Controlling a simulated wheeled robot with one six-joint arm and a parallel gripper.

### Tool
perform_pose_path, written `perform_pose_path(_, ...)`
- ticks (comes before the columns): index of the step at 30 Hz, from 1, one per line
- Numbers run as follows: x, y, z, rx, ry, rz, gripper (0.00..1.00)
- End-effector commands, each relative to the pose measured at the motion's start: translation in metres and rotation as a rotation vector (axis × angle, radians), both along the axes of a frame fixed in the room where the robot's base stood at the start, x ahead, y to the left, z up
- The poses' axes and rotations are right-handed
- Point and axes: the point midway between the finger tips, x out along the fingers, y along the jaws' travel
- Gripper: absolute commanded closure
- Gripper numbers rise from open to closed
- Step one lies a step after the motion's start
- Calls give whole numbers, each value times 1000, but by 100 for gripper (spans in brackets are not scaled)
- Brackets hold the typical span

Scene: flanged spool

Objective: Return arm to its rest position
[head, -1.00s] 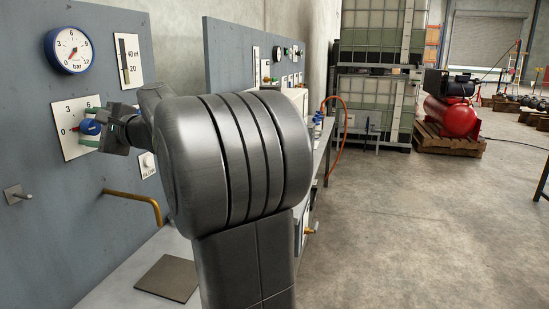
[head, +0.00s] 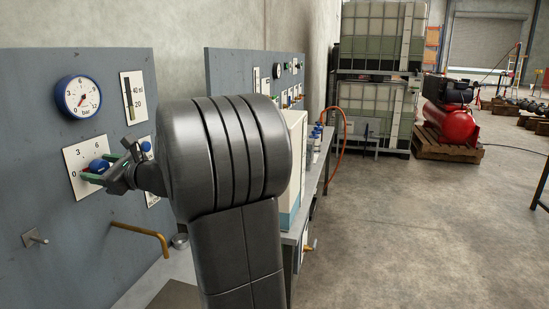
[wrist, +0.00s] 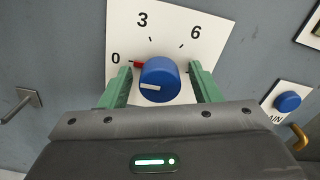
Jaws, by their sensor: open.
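My gripper (wrist: 160,72) is open, with one green finger on each side of a blue knob (wrist: 160,82). In the wrist view there is a gap between each finger and the knob. The knob sits on a white dial plate (wrist: 179,22) marked 0, 3 and 6, with a red mark by the 0. A white line on the knob points left. In the head view my gripper (head: 93,174) is at the plate (head: 79,156), beside the knob (head: 98,165); my arm hides part of the panel behind it.
A round pressure gauge (head: 79,97) and a 20/40 ml level plate (head: 133,97) are on the grey panel (head: 30,150). Below, a metal peg (head: 35,238) and a brass bent pipe (head: 142,234) stick out. A blue button (wrist: 288,102) is right of the plate.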

Motion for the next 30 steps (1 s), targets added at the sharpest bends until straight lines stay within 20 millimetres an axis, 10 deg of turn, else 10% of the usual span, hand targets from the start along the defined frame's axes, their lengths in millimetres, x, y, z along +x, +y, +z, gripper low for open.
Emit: perform_pose_path(30, -2, -5, 7, 60, 214, -5, 43)
